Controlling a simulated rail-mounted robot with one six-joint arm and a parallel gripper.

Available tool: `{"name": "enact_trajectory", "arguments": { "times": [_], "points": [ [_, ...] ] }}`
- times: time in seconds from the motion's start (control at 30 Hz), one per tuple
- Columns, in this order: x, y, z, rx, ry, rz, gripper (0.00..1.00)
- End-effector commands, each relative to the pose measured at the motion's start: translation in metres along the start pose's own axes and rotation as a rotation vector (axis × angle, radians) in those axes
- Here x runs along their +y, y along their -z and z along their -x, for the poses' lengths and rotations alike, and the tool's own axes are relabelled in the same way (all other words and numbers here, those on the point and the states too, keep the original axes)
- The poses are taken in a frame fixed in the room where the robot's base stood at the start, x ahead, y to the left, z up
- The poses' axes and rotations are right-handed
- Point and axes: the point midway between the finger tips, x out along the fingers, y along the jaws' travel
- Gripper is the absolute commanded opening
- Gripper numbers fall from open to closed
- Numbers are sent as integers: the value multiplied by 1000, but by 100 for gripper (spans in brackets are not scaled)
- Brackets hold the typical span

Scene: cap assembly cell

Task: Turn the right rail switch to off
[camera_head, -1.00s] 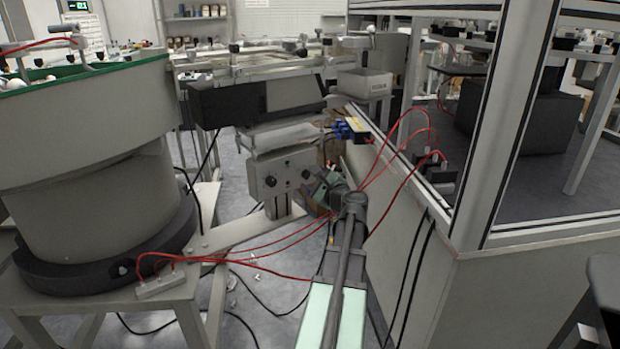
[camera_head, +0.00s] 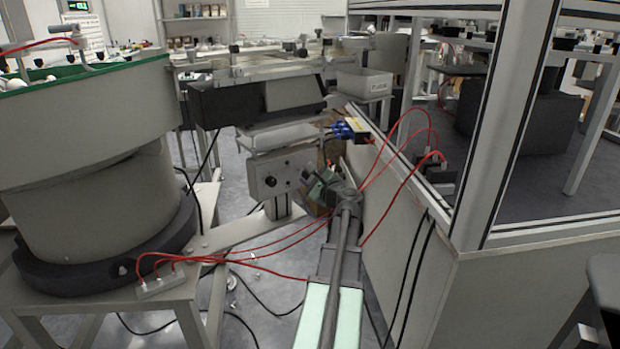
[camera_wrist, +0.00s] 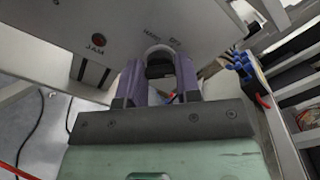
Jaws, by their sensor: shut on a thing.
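The grey control box (camera_head: 262,172) stands on a post in the middle of the head view. Its panel (camera_wrist: 200,22) fills the top of the wrist view, with the lettering HAND and OFF beside the rail switch (camera_wrist: 159,70), a dark knob with a pale ring around it. My gripper (camera_wrist: 159,84) has its two purple fingers on either side of this knob and is shut on it. In the head view my gripper (camera_head: 311,182) is at the right side of the box front; the switch it holds is hidden there. The knob's exact pointing direction is hard to tell.
A red lamp marked JAM (camera_wrist: 99,39) sits left of the switch. Blue connectors (camera_head: 350,128) and red hoses (camera_head: 402,190) are close on the right, by the enclosure wall (camera_head: 440,270). The bowl feeder (camera_head: 90,130) stands left.

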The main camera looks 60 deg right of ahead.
Motion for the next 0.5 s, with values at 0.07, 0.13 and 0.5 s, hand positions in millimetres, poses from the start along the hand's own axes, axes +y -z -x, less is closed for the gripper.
{"name": "enact_trajectory", "arguments": {
  "times": [0.07,0.13,0.5],
  "points": [
    [0,0,0,1,1,24,8],
    [0,0,0,2,2,54,8],
    [0,0,0,3,2,328,8]
  ]
}}
